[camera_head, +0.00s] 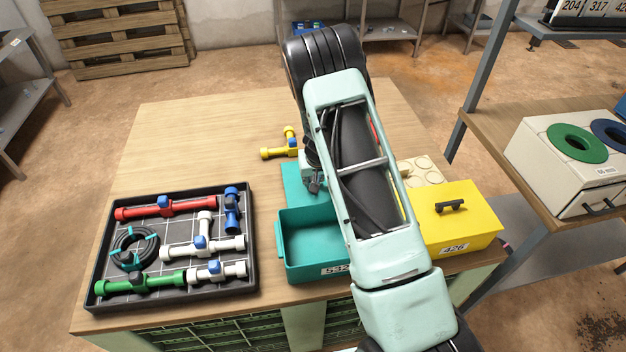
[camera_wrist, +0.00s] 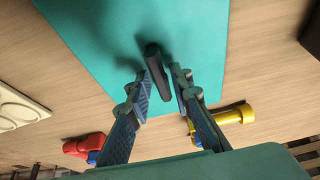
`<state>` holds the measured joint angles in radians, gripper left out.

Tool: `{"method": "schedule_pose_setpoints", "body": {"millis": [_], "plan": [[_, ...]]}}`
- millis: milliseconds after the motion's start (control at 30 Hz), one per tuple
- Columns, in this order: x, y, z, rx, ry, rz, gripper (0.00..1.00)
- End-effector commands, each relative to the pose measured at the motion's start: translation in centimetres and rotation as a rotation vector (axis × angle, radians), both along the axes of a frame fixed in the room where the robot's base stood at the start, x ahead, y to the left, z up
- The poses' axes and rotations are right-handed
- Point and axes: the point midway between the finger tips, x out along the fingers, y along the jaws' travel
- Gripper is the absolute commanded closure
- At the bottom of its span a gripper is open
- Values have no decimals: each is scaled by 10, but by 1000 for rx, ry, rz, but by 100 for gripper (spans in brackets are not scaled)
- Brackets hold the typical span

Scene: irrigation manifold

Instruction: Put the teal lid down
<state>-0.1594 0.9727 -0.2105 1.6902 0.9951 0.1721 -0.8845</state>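The teal lid (camera_head: 296,182) lies behind the open teal bin (camera_head: 312,262) on the table, partly hidden by my arm. It looks flat; I cannot tell for sure that it touches the wood. In the wrist view the teal lid (camera_wrist: 100,40) shows its dark bar handle (camera_wrist: 155,72). My gripper (camera_wrist: 168,85) is open, its two fingers apart on either side of the handle's near end, with a gap visible at the right finger. In the head view my gripper (camera_head: 314,186) is over the lid, mostly hidden behind my arm.
A black tray (camera_head: 252,290) with pipe pieces and a coiled hose stands at left. A yellow lidded box (camera_head: 462,225) stands at right, a cream dimpled part (camera_head: 428,170) behind it. A yellow pipe fitting (camera_head: 280,151) lies just behind the lid. The table's back left is clear.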

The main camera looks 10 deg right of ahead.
Motion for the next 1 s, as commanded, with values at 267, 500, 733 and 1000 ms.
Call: {"method": "schedule_pose_setpoints", "body": {"millis": [267, 500, 733, 1000], "plan": [[0, 0, 0, 0, 0, 0, 72], [-2, 1, 12, 0, -3, 1, 72], [-16, 1, 48, -1, -3, 2, 72], [-35, 1, 91, 1, -2, 1, 72]]}}
